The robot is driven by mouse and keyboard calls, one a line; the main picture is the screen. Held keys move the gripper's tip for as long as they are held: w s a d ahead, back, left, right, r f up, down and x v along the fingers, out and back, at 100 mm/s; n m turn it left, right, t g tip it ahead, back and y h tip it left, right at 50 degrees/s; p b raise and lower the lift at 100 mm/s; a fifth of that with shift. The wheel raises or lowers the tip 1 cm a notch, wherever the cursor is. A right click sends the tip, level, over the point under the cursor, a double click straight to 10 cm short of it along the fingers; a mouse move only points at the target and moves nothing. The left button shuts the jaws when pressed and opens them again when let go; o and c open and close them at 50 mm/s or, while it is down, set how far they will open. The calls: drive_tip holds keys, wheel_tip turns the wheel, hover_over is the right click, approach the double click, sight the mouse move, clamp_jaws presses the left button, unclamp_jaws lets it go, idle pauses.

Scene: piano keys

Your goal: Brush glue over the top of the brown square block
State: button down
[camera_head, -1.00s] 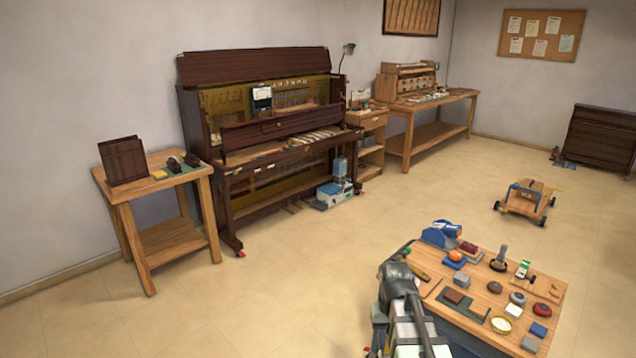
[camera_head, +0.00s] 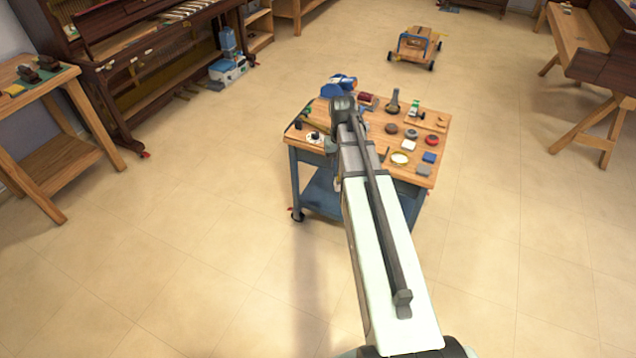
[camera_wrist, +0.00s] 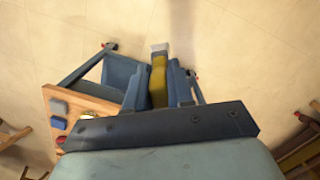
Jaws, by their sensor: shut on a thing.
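My gripper (camera_wrist: 159,78) is shut on a brush (camera_wrist: 158,82) with a yellow handle in the wrist view. The brush's pale tip sticks out beyond the fingers, over the floor beside the cart. The brown square block is not visible now; my arm covers part of the wooden cart top (camera_head: 434,148) in the head view. A round pale dish with a yellow rim (camera_head: 400,158) stands on the cart top, right of my arm. It is partly hidden at the cart's edge in the wrist view.
The blue cart frame (camera_head: 322,195) stands below the wooden top. A wooden side table (camera_head: 50,145) stands at left. Open floor surrounds the cart.

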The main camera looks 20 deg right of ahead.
drive_tip(key=w+d+m, duration=0.6)
drive_tip(key=w+d, duration=1.6)
drive_tip(key=w, duration=0.2)
drive_tip(key=shift+r+y, duration=0.3)
drive_tip(key=shift+r, duration=0.1)
